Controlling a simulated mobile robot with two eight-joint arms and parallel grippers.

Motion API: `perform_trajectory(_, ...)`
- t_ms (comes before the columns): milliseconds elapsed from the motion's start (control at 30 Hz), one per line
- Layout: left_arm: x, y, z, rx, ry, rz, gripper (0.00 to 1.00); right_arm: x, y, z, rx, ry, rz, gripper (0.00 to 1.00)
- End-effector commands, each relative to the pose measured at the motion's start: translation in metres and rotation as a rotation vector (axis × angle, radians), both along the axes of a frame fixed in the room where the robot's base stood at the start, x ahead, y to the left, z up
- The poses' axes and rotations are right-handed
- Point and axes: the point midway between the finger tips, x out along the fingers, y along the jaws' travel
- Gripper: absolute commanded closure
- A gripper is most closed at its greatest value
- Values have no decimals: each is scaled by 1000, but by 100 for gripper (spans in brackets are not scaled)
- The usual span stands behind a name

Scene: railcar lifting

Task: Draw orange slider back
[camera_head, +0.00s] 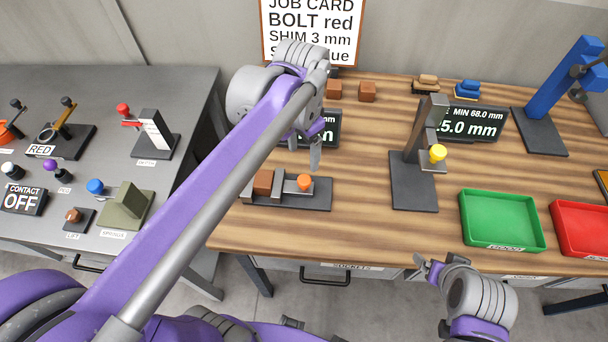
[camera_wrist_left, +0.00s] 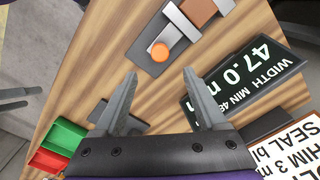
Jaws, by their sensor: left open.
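The orange slider knob (camera_head: 304,182) stands at the right part of a dark gauge base (camera_head: 318,200) near the table's front edge. A brown block (camera_head: 263,183) sits left of it between grey jaws. In the left wrist view the orange knob (camera_wrist_left: 159,52) is just beyond my fingertips, with the brown block (camera_wrist_left: 198,10) farther along. My left gripper (camera_head: 304,150) is open and empty, above and behind the knob and apart from it; its two fingers (camera_wrist_left: 160,78) show in the wrist view. My right gripper (camera_head: 429,269) is low in front of the table, its fingers unclear.
A display (camera_wrist_left: 245,78) reading 47.0 stands behind the gauge. A stand with a yellow knob (camera_head: 437,153) is to the right, then a green tray (camera_head: 500,243) and a red tray (camera_head: 580,252). A grey bench (camera_head: 100,85) with levers is left. Brown blocks (camera_head: 367,91) lie behind.

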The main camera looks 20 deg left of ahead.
Motion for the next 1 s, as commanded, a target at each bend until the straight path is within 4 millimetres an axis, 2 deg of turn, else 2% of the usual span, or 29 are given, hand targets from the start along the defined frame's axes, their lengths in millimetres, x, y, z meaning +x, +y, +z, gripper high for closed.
perform_trajectory(133,5,-1,0,1,29,-28,26,-1,0,-1,0,1,0,12)
perform_trajectory(233,5,-1,-11,1,29,-29,26,-1,0,-2,0,2,0,12)
perform_trajectory(500,5,-1,-62,2,28,-27,26,-3,0,-6,0,5,0,12)
perform_trajectory(700,5,-1,-92,2,28,-26,26,-4,0,-9,0,8,0,12)
perform_trajectory(1000,5,-1,-105,2,26,-26,26,-5,0,-9,0,9,0,12)
